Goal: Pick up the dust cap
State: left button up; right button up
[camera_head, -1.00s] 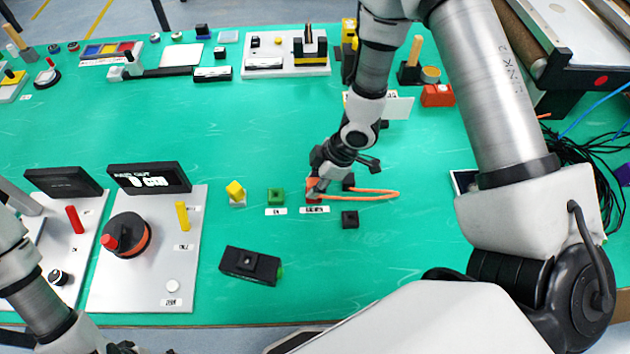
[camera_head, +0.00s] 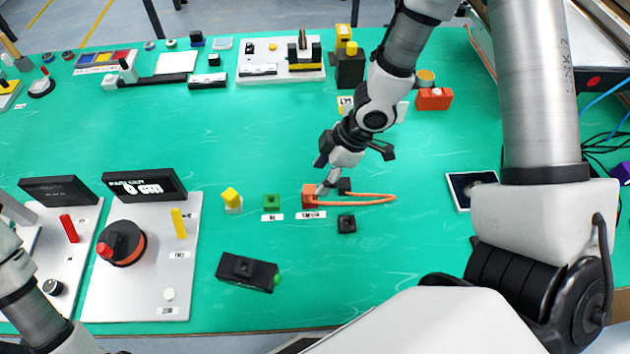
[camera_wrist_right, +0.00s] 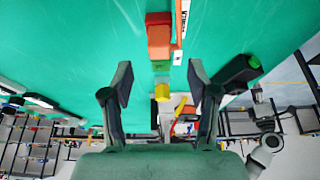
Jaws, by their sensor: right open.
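Nothing is plainly marked as the dust cap, and I cannot tell which small part it is. Small parts include a yellow cap-like block (camera_head: 231,196) on a pale base, a green block (camera_head: 275,202) and a black square piece with a round centre (camera_head: 347,224). A red block (camera_head: 309,196) has an orange cable (camera_head: 370,200) looping right from it. My right gripper (camera_head: 352,167) is above the red block, open. In the right wrist view its fingers (camera_wrist_right: 159,84) are apart, with the yellow block (camera_wrist_right: 162,92) seen between them. My left gripper is out of view.
A black box (camera_head: 247,271) with a green button lies in front. Panels with a dial (camera_head: 122,242) and display (camera_head: 145,186) stand at left. A tablet (camera_head: 472,190) lies at right. The green mat (camera_head: 150,130) is bare behind the small blocks.

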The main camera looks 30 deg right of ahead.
aim_at(230, 197)
jog(key=k, duration=1)
